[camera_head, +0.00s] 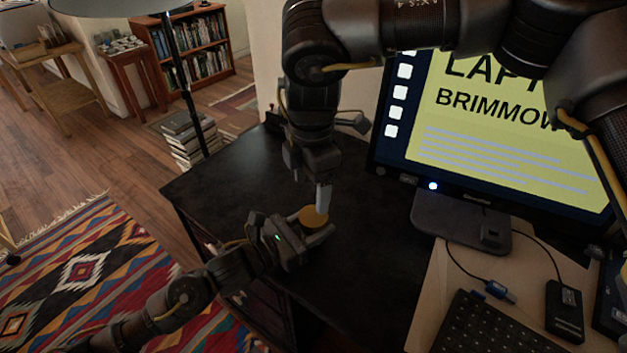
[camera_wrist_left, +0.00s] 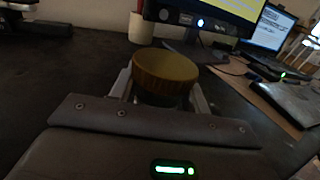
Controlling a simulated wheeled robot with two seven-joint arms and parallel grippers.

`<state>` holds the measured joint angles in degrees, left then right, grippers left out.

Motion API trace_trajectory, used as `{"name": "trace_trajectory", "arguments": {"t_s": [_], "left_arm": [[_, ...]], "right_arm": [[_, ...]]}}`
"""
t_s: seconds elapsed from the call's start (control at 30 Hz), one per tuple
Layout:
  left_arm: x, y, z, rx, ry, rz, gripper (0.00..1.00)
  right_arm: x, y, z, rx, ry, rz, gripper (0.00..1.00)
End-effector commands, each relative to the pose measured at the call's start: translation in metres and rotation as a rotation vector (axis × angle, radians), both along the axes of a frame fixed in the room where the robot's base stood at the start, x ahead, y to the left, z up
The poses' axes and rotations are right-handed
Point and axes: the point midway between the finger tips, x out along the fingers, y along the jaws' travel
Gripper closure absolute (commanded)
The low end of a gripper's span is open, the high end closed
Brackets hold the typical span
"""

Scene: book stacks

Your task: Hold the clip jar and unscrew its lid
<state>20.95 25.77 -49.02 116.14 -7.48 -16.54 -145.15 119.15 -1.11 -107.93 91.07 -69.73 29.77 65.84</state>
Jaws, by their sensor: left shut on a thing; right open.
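The clip jar's orange-brown round lid (camera_head: 311,216) shows above the dark desk, near its front edge. The lid also shows in the left wrist view (camera_wrist_left: 166,70), between the two fingers; the jar's body below it is mostly hidden. My left gripper (camera_head: 309,229) comes in from the lower left, shut on the jar with a finger on each side. The jar looks upright. My right gripper (camera_head: 323,203) points straight down from above, its fingers at the lid's right part. It is open; whether its fingers touch the lid cannot be told.
A monitor (camera_head: 480,130) on a stand (camera_head: 462,222) stands right of the grippers. A keyboard (camera_head: 490,325) and a small black device (camera_head: 564,310) lie in front of it. The dark desktop left of the jar (camera_head: 225,180) is clear. A book stack (camera_head: 190,140) stands beyond the desk.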

Motion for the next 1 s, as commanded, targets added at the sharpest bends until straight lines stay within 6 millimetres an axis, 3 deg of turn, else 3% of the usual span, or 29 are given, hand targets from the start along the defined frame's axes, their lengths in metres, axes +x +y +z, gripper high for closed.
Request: {"name": "trace_trajectory", "arguments": {"t_s": [0.2,0.43,0.6,0.83,1.0], "left_arm": [[0.0,0.0,0.0,0.0,0.0,0.0,1.0],[0.0,0.0,0.0,0.0,0.0,0.0,1.0],[0.0,0.0,0.0,0.0,0.0,0.0,1.0],[0.0,0.0,0.0,0.0,0.0,0.0,1.0],[0.0,0.0,0.0,0.0,0.0,0.0,1.0]], "right_arm": [[0.002,-0.003,0.002,-0.017,-0.004,-0.528,0.28],[0.003,-0.005,0.002,-0.025,-0.009,-0.931,0.28],[0.004,-0.005,0.002,-0.025,-0.008,-1.07,0.28],[0.004,-0.005,0.0,-0.026,-0.007,-1.105,0.28],[0.003,-0.005,-0.017,-0.029,-0.006,-1.103,0.28]]}}
